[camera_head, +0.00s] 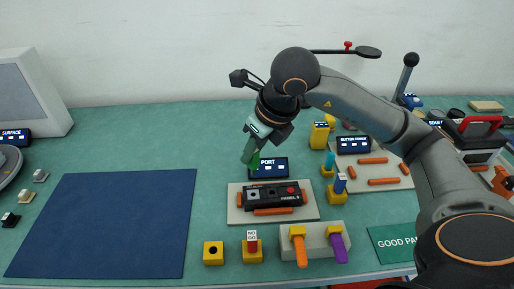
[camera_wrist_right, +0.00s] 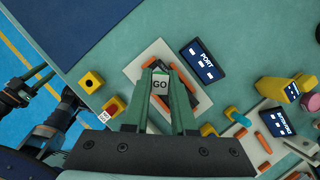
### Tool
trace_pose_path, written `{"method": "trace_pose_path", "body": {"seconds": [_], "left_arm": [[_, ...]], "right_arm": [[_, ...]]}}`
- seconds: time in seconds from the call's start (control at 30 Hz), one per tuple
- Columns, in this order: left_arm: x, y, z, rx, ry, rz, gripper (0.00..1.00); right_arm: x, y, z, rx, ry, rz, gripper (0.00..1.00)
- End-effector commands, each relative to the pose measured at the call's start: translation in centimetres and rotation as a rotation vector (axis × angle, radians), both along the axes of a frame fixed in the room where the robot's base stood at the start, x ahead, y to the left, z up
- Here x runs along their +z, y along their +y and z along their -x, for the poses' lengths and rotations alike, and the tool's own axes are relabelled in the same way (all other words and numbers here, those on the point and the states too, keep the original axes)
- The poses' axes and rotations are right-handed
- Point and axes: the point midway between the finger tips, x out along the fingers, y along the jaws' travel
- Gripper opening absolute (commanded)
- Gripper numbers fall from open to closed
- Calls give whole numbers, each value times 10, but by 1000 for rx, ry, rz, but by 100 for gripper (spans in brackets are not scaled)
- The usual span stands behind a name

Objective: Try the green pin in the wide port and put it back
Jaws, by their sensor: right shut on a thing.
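My right gripper (camera_head: 251,152) points down above the back edge of the black device (camera_head: 262,197). In the right wrist view its two fingers (camera_wrist_right: 160,92) are shut on the green pin, whose white cap marked GO (camera_wrist_right: 160,84) shows between them. The pin's lower end and its distance from the device are hidden by the fingers. The device has ports on top and a red button, and lies on a grey plate (camera_head: 235,211). A yellow holder (camera_head: 213,257) with an empty hole stands in front. Part of my left gripper (camera_wrist_right: 30,82) seems to show at the left of the wrist view.
A red NO GO pin (camera_head: 252,244) stands in a yellow holder beside the empty one. The PORT display (camera_head: 268,167) stands behind the device. The blue mat (camera_head: 110,220) at left is clear.

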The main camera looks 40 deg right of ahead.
Motion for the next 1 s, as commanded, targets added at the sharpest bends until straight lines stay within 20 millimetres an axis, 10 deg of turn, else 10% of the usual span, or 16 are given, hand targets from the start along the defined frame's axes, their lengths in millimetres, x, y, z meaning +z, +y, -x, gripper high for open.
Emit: {"method": "trace_pose_path", "body": {"seconds": [1.0], "left_arm": [[-35, -5, -3, -18, -5, 3, 50]], "right_arm": [[-65, 0, 0, -1, 0, 0, 0]]}}
